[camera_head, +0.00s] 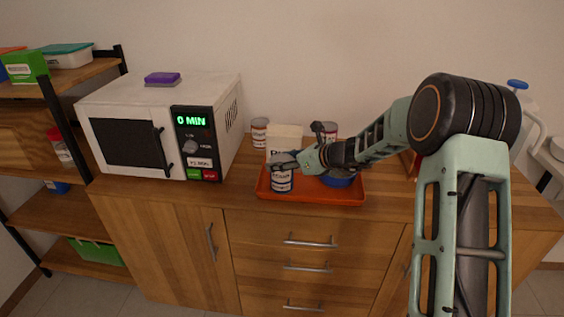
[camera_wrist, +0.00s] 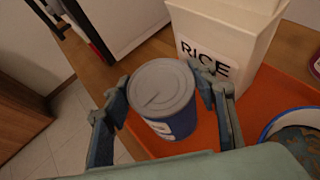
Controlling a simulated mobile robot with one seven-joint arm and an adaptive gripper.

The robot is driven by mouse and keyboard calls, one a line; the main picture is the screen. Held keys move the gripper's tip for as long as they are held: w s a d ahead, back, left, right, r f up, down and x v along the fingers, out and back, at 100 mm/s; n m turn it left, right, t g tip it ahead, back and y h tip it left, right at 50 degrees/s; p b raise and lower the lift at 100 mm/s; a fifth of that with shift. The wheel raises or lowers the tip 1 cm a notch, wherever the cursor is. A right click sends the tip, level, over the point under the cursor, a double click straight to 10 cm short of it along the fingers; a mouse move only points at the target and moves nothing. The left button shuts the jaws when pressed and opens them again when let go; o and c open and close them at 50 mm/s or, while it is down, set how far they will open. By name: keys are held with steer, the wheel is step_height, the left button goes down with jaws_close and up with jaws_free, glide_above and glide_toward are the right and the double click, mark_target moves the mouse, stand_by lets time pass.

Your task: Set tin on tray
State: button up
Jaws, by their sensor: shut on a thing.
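The tin (camera_head: 282,183) is a small dark blue can with a white label and a grey lid. It stands upright at the left part of the orange-red tray (camera_head: 330,197). My gripper (camera_head: 285,163) is around the tin's upper part. In the wrist view the gripper (camera_wrist: 165,95) has one finger on each side of the tin (camera_wrist: 163,97), shut on it. The tray (camera_wrist: 262,108) shows beneath and to the right of the tin. I cannot tell whether the tin's base touches the tray.
A white rice box (camera_head: 284,136) stands just behind the tin. A blue bowl (camera_head: 338,181) sits on the tray to the right. Two more tins, one at the left (camera_head: 260,131), stand behind. A microwave (camera_head: 160,125) is left of the tray. The cabinet's front edge is close.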

steer(key=shift+r, duration=0.15)
steer(key=o, duration=1.7)
steer(key=shift+f, duration=0.2)
steer(key=shift+o, duration=0.2)
steer(key=shift+r, duration=0.2)
steer(key=v, duration=1.2)
steer(key=shift+f, duration=0.15)
